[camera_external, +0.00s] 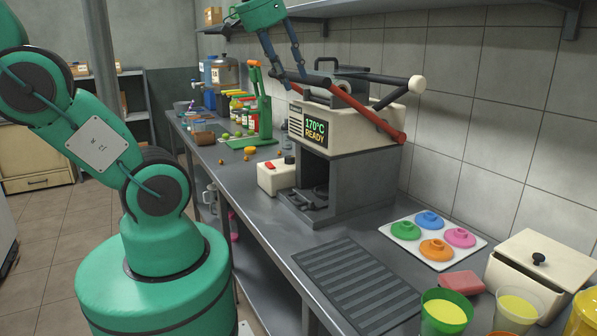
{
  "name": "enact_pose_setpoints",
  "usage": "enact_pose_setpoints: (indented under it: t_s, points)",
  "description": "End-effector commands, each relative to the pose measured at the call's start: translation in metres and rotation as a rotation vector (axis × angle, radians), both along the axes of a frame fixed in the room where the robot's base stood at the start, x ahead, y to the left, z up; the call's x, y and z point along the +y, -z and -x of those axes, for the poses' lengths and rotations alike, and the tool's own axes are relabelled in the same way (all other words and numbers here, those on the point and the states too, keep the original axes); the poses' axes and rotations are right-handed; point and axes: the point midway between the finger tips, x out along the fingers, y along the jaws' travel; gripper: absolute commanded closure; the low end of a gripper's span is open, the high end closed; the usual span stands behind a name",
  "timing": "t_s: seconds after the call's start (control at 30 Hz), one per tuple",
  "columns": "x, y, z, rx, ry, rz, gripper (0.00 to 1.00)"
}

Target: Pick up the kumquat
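Several small orange and green fruits lie on the metal counter left of the press. A larger orange one (249,150) sits by the green hand press, and a tiny orange one (221,161) lies nearer the counter's front edge. I cannot tell for sure which is the kumquat at this size. My gripper (290,76) hangs from the top of the picture, in front of the press's upper part and well above the fruits.
The white and grey press (345,135) with red-ended and white-ended levers stands mid-counter. A green hand press (262,115), bottles and dispensers stand behind the fruits. A white box (276,178) is beside the press. Lids on a tray (412,250), cups and a lidded box fill the right.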

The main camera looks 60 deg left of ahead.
Motion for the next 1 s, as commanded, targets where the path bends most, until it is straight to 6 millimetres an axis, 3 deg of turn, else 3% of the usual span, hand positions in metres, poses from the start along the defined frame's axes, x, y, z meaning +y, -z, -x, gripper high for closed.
enact_pose_setpoints:
  t_s: [0.1, 0.5, 0.77, 1.0]
  points:
    - [0.025, -0.02, -0.024, 0.024, -0.134, 0.037, 0.62]
    - [0.124, -0.061, -0.091, 0.076, -0.595, 0.165, 0.62]
    - [0.205, -0.074, -0.123, 0.101, -0.898, 0.244, 0.62]
    - [0.289, -0.076, -0.14, 0.115, -1.182, 0.314, 0.62]
